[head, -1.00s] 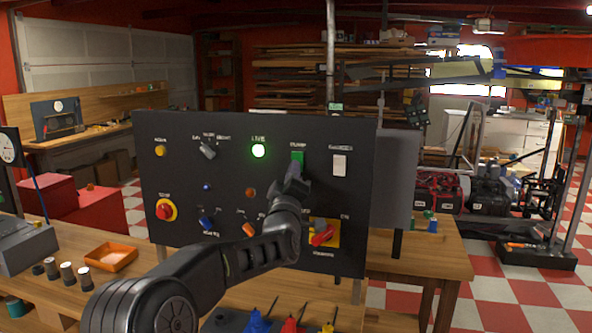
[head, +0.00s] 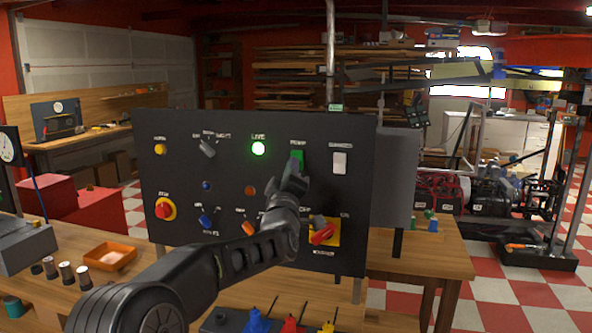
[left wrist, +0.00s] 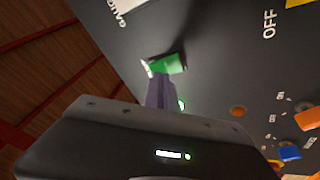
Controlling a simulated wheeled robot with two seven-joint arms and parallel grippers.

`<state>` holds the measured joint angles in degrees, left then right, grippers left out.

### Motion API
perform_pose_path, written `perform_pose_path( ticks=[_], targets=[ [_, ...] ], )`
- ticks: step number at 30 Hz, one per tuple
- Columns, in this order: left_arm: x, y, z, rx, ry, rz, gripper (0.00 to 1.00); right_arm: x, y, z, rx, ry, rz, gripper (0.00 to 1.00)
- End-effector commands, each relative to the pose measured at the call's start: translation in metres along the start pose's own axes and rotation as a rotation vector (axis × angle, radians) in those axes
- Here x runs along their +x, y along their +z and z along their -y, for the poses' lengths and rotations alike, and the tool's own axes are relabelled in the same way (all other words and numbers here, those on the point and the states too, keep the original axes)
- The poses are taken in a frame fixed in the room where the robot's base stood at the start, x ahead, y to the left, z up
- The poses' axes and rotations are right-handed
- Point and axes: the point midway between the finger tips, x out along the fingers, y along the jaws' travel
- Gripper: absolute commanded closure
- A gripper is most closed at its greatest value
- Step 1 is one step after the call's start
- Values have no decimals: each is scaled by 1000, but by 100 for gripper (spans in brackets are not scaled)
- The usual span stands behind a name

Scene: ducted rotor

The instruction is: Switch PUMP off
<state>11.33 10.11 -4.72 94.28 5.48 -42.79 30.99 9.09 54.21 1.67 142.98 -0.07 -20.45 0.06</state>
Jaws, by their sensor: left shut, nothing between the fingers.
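The black control panel (head: 355,110) stands upright on the bench. The green PUMP rocker (head: 297,155) is at its upper middle, under a PUMP label, and its lower part is hidden behind my gripper. My left gripper (head: 296,168) is shut and empty, with its tip at the rocker. In the left wrist view the shut fingertips (left wrist: 160,80) reach the lower edge of the green rocker (left wrist: 170,64); whether they touch it I cannot tell. The rocker's exact tilt is unclear. My right gripper is not in view.
Near the rocker are a lit green LIVE lamp (head: 258,148), a white rocker (head: 339,163) and a red rotary handle on a yellow plate (head: 334,232). A red stop button (head: 164,209) is at the left. An orange tray (head: 110,257) sits on the bench.

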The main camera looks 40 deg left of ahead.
Motion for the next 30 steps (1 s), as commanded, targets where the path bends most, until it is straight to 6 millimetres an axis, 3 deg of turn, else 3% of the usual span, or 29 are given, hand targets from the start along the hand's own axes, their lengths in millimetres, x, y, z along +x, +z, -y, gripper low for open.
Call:
perform_pose_path(
  ticks=[14,30],
  targets=[
    [-4,-2,-2,0,0,1,100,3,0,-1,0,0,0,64],
    [-36,-25,-26,-1,1,1,100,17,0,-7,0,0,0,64]
  ],
)
